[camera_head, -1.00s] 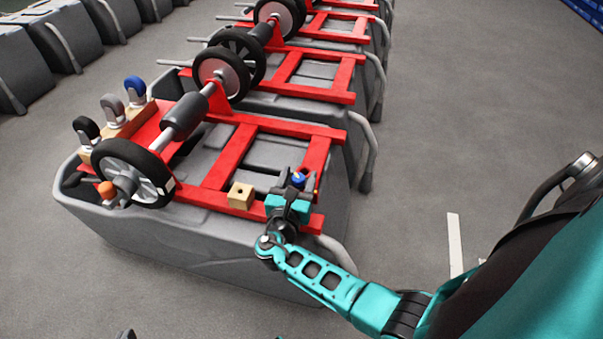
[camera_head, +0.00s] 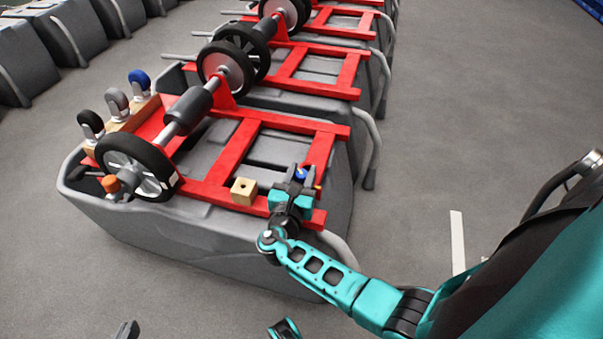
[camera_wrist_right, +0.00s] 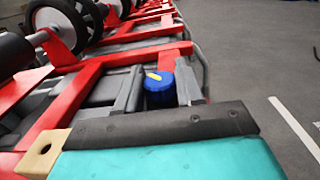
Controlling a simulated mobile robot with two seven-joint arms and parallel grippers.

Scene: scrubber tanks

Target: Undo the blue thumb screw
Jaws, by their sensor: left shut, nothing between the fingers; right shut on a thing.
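The blue thumb screw (camera_head: 300,173) sits at the right side of the red frame. In the right wrist view the blue thumb screw (camera_wrist_right: 159,92) has a round blue knob with a yellow mark on top. My right gripper (camera_head: 301,174) is shut on it, one finger on each side. What lies below the knob is hidden. My left gripper (camera_head: 127,331) only just shows at the bottom edge, shut and empty, well away from the screw.
A wooden block with a hole (camera_head: 244,190) sits on the red frame (camera_head: 222,172), left of my right gripper. A black wheel (camera_head: 137,168) on a shaft and several casters stand further left.

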